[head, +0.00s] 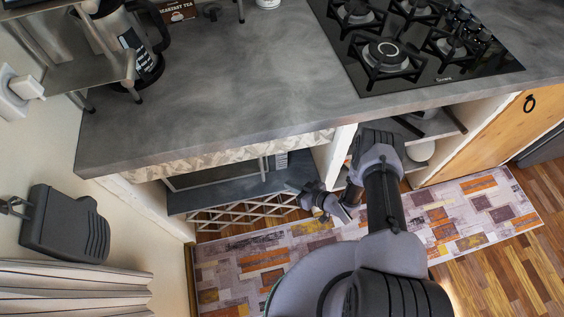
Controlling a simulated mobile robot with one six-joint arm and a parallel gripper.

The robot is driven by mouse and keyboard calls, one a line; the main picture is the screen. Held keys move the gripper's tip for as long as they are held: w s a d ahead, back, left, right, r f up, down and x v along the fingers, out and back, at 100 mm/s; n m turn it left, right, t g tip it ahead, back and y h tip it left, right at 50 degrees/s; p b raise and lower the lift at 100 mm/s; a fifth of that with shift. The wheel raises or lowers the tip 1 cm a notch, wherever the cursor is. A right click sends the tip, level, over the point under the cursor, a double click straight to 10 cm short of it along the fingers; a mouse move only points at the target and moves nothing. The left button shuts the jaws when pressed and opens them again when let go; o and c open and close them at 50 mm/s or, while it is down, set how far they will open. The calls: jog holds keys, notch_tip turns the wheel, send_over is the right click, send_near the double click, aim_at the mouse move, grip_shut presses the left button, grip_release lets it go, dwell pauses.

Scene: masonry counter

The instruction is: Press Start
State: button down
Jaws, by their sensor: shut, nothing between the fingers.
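A dark appliance that looks like a microwave (215,177) sits on the shelf under the counter, partly hidden by the counter's edge. A light keypad strip (281,161) shows at its right end. The Start button cannot be made out at this size. My gripper (308,194) is below the counter's front edge, to the right of and lower in the picture than the keypad. It is shut and holds nothing. It appears apart from the keypad, but the exact gap cannot be told.
The grey counter (240,85) overhangs the shelf, and a gas hob (410,45) is set in it at the right. A white lattice (245,213) is below the shelf. An open cupboard (430,130) is right of my arm. A patterned rug (465,215) covers the floor.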

aim_at(282, 162)
jog(key=w, duration=0.1)
jog(key=w+a+b, duration=0.1)
jog(key=w, duration=0.1)
jog(key=w+b, duration=0.1)
jog(key=w, duration=0.1)
jog(key=shift+a+f, duration=0.2)
jog(key=shift+a, duration=0.05)
jog(key=shift+w+a+r+b, duration=0.15)
jog(key=shift+w+b, duration=0.1)
jog(key=shift+w, duration=0.15)
jog(key=shift+w+a+b, duration=0.1)
jog(key=shift+w+b, duration=0.1)
jog(key=shift+w, duration=0.2)
jog(key=shift+w, duration=0.15)
dwell(1.0)
jog(key=shift+w+a+b, duration=0.1)
jog(key=shift+w+b, duration=0.15)
jog(key=shift+b, duration=0.15)
